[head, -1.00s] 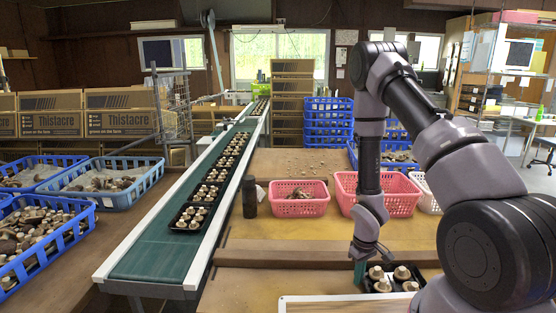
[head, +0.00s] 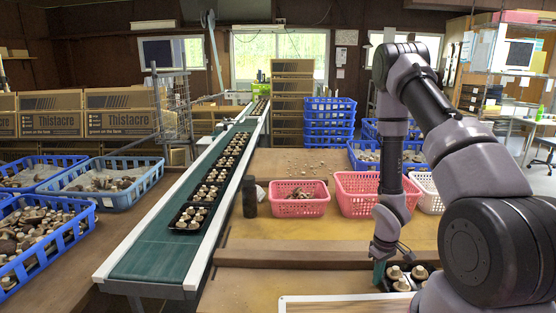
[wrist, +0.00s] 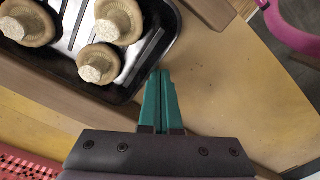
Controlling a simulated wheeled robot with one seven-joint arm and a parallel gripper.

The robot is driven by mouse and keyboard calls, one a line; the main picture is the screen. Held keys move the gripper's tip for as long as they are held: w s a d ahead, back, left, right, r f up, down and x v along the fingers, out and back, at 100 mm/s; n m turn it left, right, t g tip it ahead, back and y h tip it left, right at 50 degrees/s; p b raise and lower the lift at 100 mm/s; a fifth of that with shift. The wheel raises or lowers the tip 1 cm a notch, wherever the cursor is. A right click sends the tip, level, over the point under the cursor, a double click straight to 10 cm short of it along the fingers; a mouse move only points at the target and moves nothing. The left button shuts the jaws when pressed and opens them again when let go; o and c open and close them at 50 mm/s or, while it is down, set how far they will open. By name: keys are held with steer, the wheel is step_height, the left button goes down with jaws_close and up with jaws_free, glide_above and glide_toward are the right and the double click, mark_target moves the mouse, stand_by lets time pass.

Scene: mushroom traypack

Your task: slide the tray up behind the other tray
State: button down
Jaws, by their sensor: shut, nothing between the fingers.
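A black tray (head: 385,284) with brown-and-white mushrooms lies on the near wooden table, partly hidden by my arm. In the wrist view the tray (wrist: 165,45) shows one rounded corner, three mushrooms and bare floor between them. My gripper (head: 379,276) points down at the tray's left side. Its green fingers (wrist: 160,75) are shut together with nothing between them, at the outside of the tray wall, close to or touching it. Other black trays of mushrooms stand in a row on the green conveyor; the nearest is this tray (head: 177,224). No second tray shows beside mine.
A white-edged board (head: 340,299) lies at the front. A raised wooden ledge (head: 300,254) crosses behind the tray. Pink baskets (head: 300,207) and a dark cylinder (head: 249,197) stand beyond it. The table left of my gripper (head: 245,284) is clear.

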steer(key=shift+s+d, duration=0.1)
steer(key=shift+d, duration=3.3)
steer(key=shift+a+r, duration=0.35)
steer(key=shift+r, duration=1.15)
steer(key=shift+a+r, duration=0.35)
steer(key=shift+r, duration=1.15)
steer(key=shift+a+r, duration=0.35)
steer(key=shift+r, duration=1.15)
steer(key=shift+w+r, duration=0.25)
steer(key=shift+r, duration=0.15)
steer(key=w+r+m+t+h, duration=0.1)
steer(key=w+r+m+t, duration=0.15)
steer(key=r, duration=1.05)
step_height(320, 180, up, 11)
steer(key=m, duration=0.3)
glide_above(399, 276)
steer(key=w+a, duration=0.3)
steer(key=a, duration=0.1)
steer(key=s+a+r+m+t+y, duration=0.1)
steer(key=s+a+r+m+t, duration=0.1)
steer(key=s+a+r, duration=0.2)
steer(key=s+a+r+m+t+y, duration=0.2)
steer(key=s+a+r, duration=0.3)
steer(key=s+r, duration=0.5)
step_height(399, 276, up, 7)
steer(key=shift+f+t, duration=0.15)
steer(key=shift+t, duration=0.2)
